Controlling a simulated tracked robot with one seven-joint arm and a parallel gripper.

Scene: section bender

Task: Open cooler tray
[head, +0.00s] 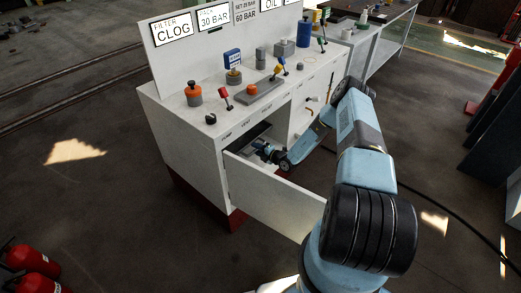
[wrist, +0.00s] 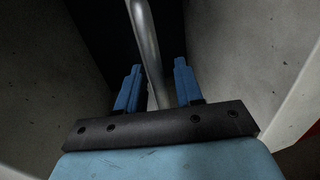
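The white cabinet (head: 187,155) has an open front compartment, and a white door panel (head: 275,200) stands out from it. A dark grey flat piece (head: 257,133), perhaps the cooler tray, shows inside the opening. My gripper (head: 266,150) reaches into the compartment behind the panel. In the wrist view its two blue fingers (wrist: 157,90) are apart. The tray cannot be made out clearly in the wrist view.
Pale compartment walls (wrist: 255,60) flank my gripper closely. Red extinguishers (head: 32,262) stand at lower left. A black cable (head: 450,220) lies on the floor at right.

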